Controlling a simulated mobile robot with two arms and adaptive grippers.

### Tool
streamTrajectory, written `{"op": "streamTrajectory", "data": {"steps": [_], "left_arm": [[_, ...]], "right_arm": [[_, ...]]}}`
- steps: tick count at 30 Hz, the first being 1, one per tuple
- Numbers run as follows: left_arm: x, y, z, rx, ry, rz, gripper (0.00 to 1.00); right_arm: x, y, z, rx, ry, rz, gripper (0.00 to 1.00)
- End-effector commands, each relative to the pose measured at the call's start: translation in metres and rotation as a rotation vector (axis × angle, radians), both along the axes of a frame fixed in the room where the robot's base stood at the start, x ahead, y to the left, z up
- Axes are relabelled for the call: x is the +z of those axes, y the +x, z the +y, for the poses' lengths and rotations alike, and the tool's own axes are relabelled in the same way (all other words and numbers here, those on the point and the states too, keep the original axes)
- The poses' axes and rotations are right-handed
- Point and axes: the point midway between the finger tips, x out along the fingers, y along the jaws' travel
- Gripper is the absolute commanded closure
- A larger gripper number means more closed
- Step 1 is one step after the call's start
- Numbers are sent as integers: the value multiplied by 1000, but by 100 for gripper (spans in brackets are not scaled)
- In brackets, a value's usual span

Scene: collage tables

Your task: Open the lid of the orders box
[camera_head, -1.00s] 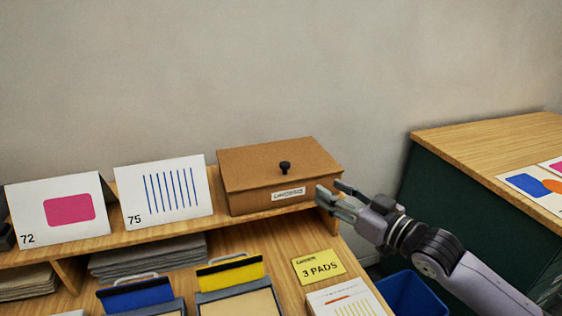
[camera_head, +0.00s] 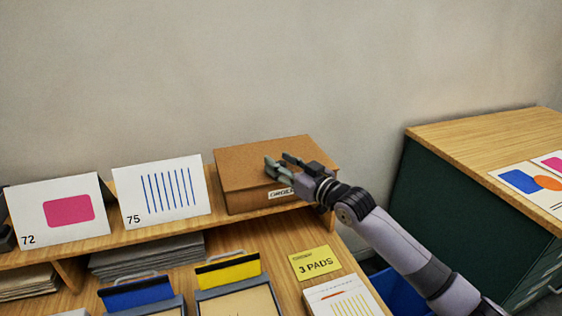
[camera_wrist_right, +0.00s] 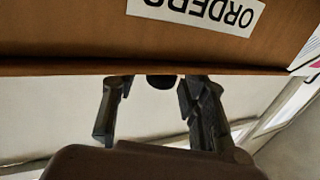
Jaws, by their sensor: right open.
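The brown orders box (camera_head: 235,190) stands on the right end of the wooden shelf with its lid (camera_head: 250,158) shut. Its white label (camera_head: 280,193) is partly covered by my right gripper in the head view and reads ORDERS upside down in the right wrist view (camera_wrist_right: 205,12). My right gripper (camera_head: 276,160) is open at the lid, over the knob's place, and hides the knob in the head view. In the right wrist view the dark knob (camera_wrist_right: 161,82) shows between the two open fingers (camera_wrist_right: 153,97); I cannot tell whether they touch it. My left gripper is not in view.
Cards 72 (camera_head: 60,208) and 75 (camera_head: 160,195) stand left of the box. Below are grey stacked sheets (camera_head: 150,255), blue (camera_head: 138,293) and yellow (camera_head: 228,271) items, and a 3 PADS note (camera_head: 315,262). A green cabinet (camera_head: 450,215) stands right.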

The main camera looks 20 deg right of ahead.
Motion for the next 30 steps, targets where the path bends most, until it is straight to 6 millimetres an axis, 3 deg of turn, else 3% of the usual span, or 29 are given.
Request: {"op": "streamTrajectory", "data": {"steps": [10,27,30], "left_arm": [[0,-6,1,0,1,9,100],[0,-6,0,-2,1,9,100],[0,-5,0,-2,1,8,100]], "right_arm": [[0,3,2,1,0,0,60],[0,3,2,0,0,0,98],[0,3,2,0,0,0,100]]}}
